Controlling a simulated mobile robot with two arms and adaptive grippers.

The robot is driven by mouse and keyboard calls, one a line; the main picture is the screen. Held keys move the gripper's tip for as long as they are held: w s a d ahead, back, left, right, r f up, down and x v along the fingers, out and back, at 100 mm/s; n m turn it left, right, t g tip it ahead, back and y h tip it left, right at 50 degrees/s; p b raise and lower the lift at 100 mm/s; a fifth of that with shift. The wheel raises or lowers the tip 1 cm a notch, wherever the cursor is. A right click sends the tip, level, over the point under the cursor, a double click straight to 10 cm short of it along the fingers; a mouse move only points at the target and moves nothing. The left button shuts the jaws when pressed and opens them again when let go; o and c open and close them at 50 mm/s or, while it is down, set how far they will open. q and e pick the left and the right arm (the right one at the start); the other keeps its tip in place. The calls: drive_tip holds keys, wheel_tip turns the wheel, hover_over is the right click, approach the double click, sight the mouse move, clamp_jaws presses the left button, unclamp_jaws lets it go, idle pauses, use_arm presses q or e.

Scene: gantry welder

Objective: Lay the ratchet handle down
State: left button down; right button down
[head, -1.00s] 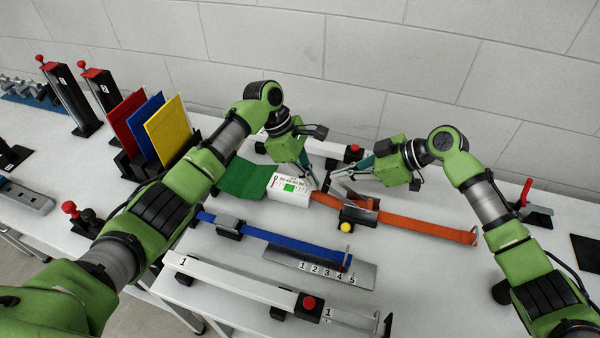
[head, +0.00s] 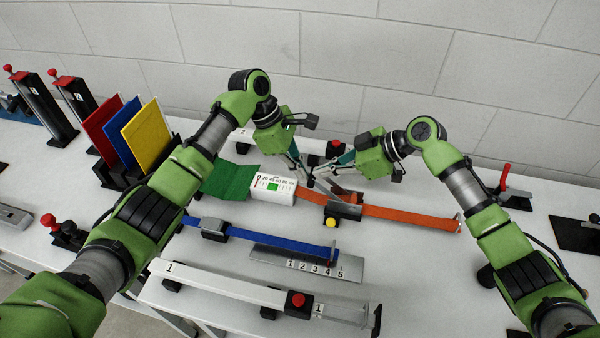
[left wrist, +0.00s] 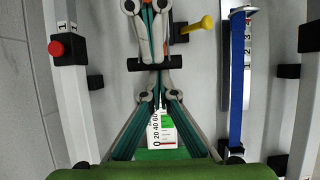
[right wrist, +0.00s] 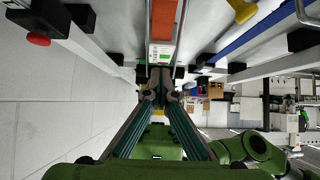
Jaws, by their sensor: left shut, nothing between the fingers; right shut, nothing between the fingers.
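The ratchet (head: 345,208) is a grey metal piece on the orange strap (head: 410,219), beside a yellow knob (head: 331,223). Its grey handle (head: 326,190) appears tilted up toward the upper left; its exact angle is unclear. My left gripper (head: 307,184) is shut and empty, just left of the handle's upper end. My right gripper (head: 315,173) is shut and empty, just above and behind it. I cannot tell whether either touches the handle. Both fingertip pairs are close together. The white gauge block (head: 272,184) is left of them and also shows in the left wrist view (left wrist: 160,130).
A blue strap (head: 265,236) and a numbered plate (head: 308,264) lie in front. A white rail with a red button (head: 298,300) is nearer. Red, blue and yellow panels (head: 147,135) stand at left. A red-handled clamp (head: 505,178) is at right.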

drive_tip(key=c, duration=0.8)
unclamp_jaws()
drive_tip(key=shift+f, duration=0.1)
drive_tip(key=shift+o, duration=0.5)
drive_tip(key=shift+d, duration=0.1)
